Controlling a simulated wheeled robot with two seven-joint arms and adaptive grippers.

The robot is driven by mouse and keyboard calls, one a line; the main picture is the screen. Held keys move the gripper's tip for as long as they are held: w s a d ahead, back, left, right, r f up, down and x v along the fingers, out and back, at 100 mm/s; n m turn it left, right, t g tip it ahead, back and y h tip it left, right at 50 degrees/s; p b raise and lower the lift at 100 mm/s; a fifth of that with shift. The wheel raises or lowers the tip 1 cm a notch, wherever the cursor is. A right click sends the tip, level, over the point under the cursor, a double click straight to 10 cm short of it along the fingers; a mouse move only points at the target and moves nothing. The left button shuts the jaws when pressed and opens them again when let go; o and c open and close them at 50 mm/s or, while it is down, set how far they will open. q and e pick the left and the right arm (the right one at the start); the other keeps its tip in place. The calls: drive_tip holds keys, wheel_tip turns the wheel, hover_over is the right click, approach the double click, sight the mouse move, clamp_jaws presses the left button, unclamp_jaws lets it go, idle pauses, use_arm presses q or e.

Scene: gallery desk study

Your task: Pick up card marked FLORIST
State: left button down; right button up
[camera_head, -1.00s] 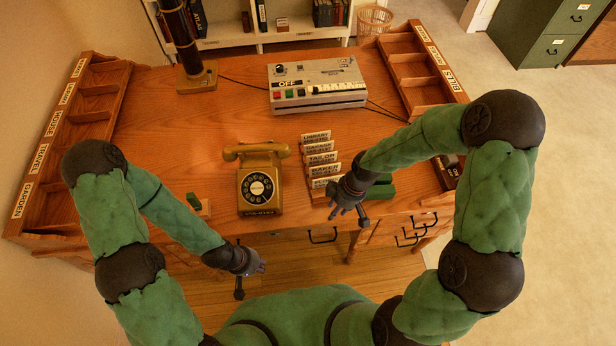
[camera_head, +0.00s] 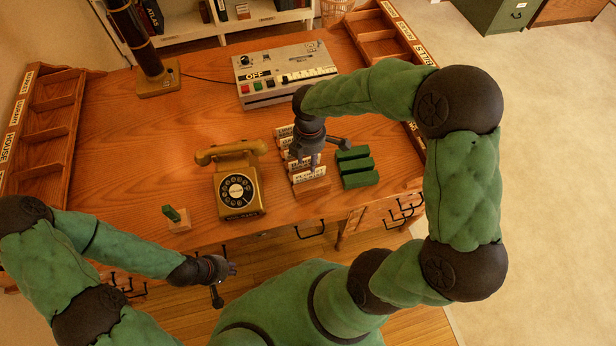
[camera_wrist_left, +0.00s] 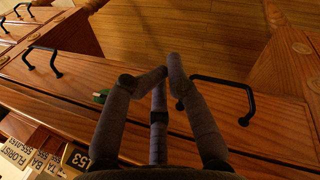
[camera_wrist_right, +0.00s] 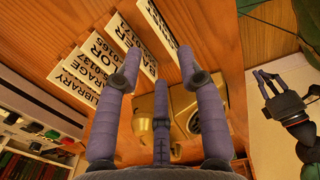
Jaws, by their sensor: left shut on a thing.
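The FLORIST card (camera_head: 309,173) is the front white card of an upright row in a wooden holder (camera_head: 312,187); its lettering also shows in the left wrist view (camera_wrist_left: 15,154). My right gripper (camera_head: 315,160) is at the row, its fingers pointing down close above and behind the FLORIST card. In the right wrist view its fingertips (camera_wrist_right: 158,62) are apart, with cards beyond them; I see no grip on a card. My left gripper (camera_head: 230,270) is low by the desk's front edge, away from the cards. Its fingertips (camera_wrist_left: 168,72) are together; what they hold cannot be made out.
A rotary telephone (camera_head: 237,190) stands left of the cards, and green blocks (camera_head: 356,166) lie to their right. A switch console (camera_head: 285,75) is behind. A small wooden block with a green top (camera_head: 176,218) sits front left. Drawer handles (camera_head: 310,230) project below the desk edge.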

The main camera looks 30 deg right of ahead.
sight(309, 177)
wheel_tip(309, 177, down, 7)
drive_tip(key=shift+s+a+b, duration=0.1)
drive_tip(key=shift+s+b, duration=0.05)
drive_tip(key=shift+b, duration=1.05)
clamp_jaws()
